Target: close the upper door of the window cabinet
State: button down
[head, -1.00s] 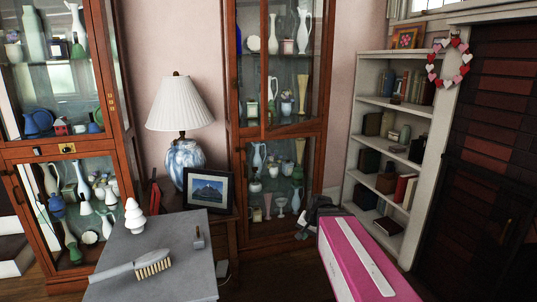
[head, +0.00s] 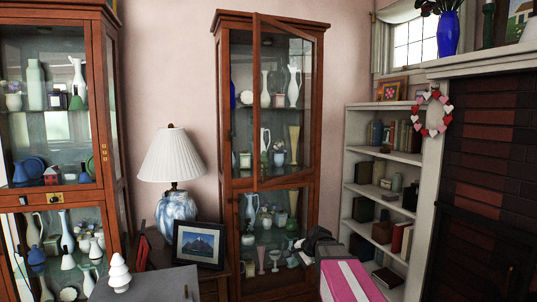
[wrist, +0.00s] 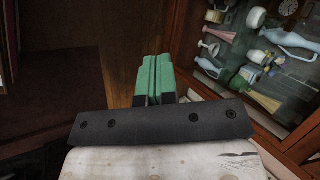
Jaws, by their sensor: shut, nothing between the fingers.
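The window cabinet (head: 221,120) is the tall wooden, glass-fronted one in the middle of the head view. Its upper door (head: 257,110) stands ajar, its free left edge swung out from the frame and its right side by the cabinet's right post. Vases show behind the glass. My gripper (head: 298,245) is low in front of the cabinet's lower right part, below the upper door and apart from it. In the wrist view my green fingers (wrist: 152,78) are together and empty. The cabinet's lower glass section (wrist: 270,60) shows tilted on the right there; the upper door cannot be made out.
A lamp (head: 174,158) and framed picture (head: 198,245) stand left of the cabinet. A second glass cabinet (head: 110,110) is at the far left. A grey-topped table (head: 150,285) with a white ornament (head: 119,272) is in front. A white bookshelf (head: 353,180) stands right.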

jog(key=w+a+r+m+t+y, duration=0.1)
jog(key=w+r+m+t+y, duration=0.1)
jog(key=w+r+m, duration=0.5)
jog(key=m+t+y, duration=0.6)
jog(key=m, duration=0.3)
send_near(265, 148)
jog(key=x, duration=0.7)
jog(key=shift+w+a+f, duration=0.1)
jog(key=shift+w+a, duration=0.1)
jog(key=shift+w, duration=0.05)
jog(key=shift+a, duration=0.1)
